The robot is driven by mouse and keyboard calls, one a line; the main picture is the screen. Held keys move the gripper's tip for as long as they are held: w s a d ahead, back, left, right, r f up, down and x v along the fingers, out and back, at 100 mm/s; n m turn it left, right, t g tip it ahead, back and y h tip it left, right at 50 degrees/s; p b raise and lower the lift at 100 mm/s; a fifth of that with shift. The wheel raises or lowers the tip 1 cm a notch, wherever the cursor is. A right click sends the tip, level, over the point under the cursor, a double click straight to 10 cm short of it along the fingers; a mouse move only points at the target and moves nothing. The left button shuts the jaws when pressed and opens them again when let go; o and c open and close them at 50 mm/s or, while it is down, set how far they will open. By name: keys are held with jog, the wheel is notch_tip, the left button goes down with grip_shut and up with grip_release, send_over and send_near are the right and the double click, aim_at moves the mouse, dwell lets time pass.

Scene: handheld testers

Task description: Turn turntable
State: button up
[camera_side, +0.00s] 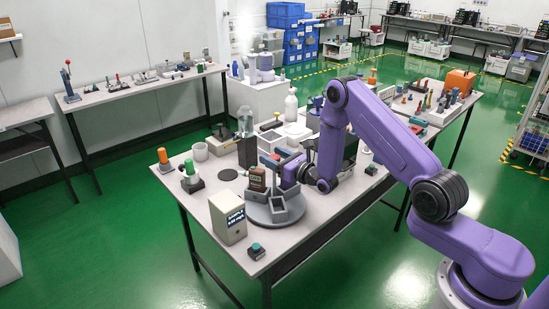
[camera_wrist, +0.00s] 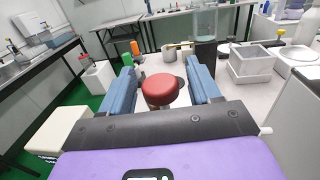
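The turntable (camera_side: 262,214) is a grey round disc on a base near the front of the white table. A brown box with a label (camera_side: 257,180) and grey blocks (camera_side: 278,205) stand on it. My gripper (camera_side: 270,161) is above the turntable, with its blue fingers pointing left. In the wrist view my gripper (camera_wrist: 162,88) is open, its two blue fingers apart. A round red knob (camera_wrist: 159,88) shows between them, with small gaps at its sides.
Orange-topped (camera_side: 163,160) and green-topped (camera_side: 191,178) posts stand left. A clear container (camera_side: 245,121) and a white bottle (camera_side: 291,104) stand behind.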

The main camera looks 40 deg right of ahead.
jog(key=shift+s, duration=0.1)
jog(key=s+d, duration=0.1)
jog(key=s, duration=1.6)
jog(key=shift+d, duration=0.3)
jog(key=shift+s, duration=0.1)
